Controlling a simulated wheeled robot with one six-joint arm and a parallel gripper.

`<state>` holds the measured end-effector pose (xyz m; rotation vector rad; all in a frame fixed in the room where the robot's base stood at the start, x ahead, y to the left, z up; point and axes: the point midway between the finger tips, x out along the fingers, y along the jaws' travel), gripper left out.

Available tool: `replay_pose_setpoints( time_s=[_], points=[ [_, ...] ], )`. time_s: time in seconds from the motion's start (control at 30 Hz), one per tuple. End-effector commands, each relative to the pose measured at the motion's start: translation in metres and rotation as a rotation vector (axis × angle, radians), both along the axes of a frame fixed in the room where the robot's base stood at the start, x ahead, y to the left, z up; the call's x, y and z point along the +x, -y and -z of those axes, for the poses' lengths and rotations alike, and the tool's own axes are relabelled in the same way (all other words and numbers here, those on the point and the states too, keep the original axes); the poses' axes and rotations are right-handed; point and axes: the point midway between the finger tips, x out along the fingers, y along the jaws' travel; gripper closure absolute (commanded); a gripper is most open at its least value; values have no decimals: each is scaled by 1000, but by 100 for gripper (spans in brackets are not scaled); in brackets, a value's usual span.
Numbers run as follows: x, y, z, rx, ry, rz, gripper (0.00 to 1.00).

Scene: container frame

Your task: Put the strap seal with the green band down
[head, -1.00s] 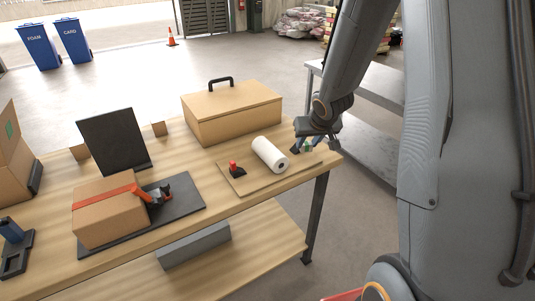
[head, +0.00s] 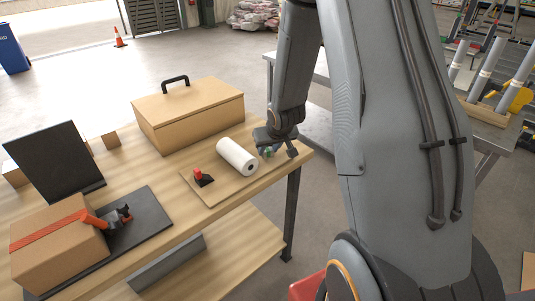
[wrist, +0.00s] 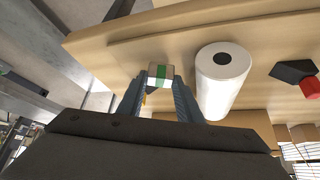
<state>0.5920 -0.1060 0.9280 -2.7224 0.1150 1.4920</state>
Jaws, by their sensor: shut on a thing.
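The strap seal with the green band (wrist: 160,75) is a small pale block with a green stripe, between my fingertips in the wrist view. My gripper (wrist: 158,92) is shut on it. In the head view my gripper (head: 268,150) points down over the right end of a thin wooden board (head: 215,191), beside the white roll. The seal is mostly hidden there by the fingers, with only a little green showing. I cannot tell whether it touches the board.
A white roll (head: 237,156) lies just left of my gripper, with a red-and-black tool (head: 202,177) farther left. A lidded wooden box (head: 188,114) stands behind. A strapped carton (head: 60,239) sits on a dark mat at left. The table's right edge is close.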

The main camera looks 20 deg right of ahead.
Motion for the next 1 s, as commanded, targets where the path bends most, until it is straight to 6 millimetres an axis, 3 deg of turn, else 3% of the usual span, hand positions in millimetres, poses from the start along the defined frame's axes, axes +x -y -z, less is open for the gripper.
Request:
replay_pose_setpoints(
  time_s=[0.2,0.6,0.63,0.67,1.0],
  points=[
    [0,-1,20,0,-1,-2,90],
    [1,-1,24,0,0,-2,90],
    [0,-1,23,0,1,-2,63],
    [0,-1,23,0,1,-2,60],
    [0,-1,20,0,1,-2,60]
  ],
)
